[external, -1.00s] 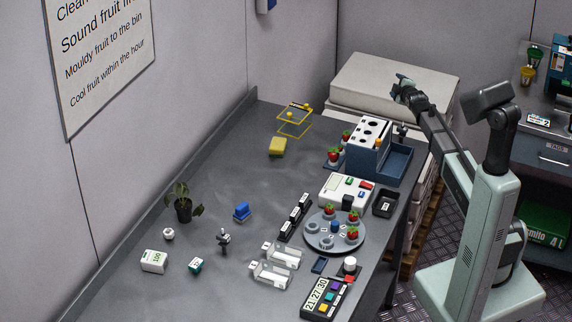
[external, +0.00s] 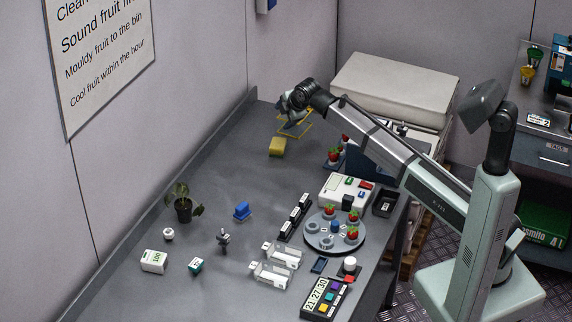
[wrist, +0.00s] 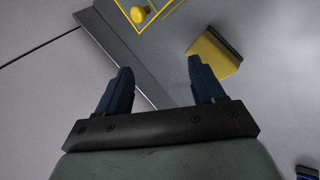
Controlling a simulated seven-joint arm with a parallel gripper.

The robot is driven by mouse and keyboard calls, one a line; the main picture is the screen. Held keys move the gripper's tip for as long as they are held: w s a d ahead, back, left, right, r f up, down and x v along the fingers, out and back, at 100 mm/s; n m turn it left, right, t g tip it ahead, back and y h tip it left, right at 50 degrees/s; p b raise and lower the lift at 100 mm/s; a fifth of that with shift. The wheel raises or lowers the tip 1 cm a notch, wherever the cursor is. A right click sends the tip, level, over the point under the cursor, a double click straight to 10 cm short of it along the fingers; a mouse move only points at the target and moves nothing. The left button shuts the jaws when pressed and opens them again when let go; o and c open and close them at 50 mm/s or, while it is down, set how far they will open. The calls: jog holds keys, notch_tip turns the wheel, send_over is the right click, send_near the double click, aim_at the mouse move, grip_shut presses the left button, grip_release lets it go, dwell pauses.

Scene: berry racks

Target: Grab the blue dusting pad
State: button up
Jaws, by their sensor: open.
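The blue dusting pad (external: 242,210) sits on the grey bench, left of the middle. In the wrist view a blue piece, likely the same pad, shows cut off at the bottom right corner (wrist: 306,173). My gripper (wrist: 160,67) is open and empty, its two dark blue fingers apart. In the external view my gripper (external: 287,104) is over the far end of the bench, above and well beyond the blue pad. A yellow pad (external: 277,147) of similar shape lies between them; it also shows in the wrist view (wrist: 213,56).
A yellow wire rack (external: 297,130) stands at the far end, partly hidden by my gripper. A potted plant (external: 183,208) stands left of the blue pad and a small dark stand (external: 223,239) in front. Black labelled blocks (external: 294,217) are to its right.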

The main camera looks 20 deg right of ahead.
jog(key=s+a+n+g, duration=0.2)
jog(key=s+a+g, duration=0.2)
jog(key=s+a, duration=0.95)
notch_tip(320, 180, up, 3)
jog(key=n+g+h, duration=0.2)
jog(key=g, duration=0.1)
send_over(242, 205)
jog(key=f, duration=0.7)
jog(key=shift+s, duration=0.2)
jog(key=shift+w+f, duration=0.15)
jog(key=shift+f, duration=1.35)
jog(key=shift+w+f, duration=0.1)
jog(key=shift+f, duration=1.35)
jog(key=shift+c, duration=0.4)
jog(key=c, duration=1.1)
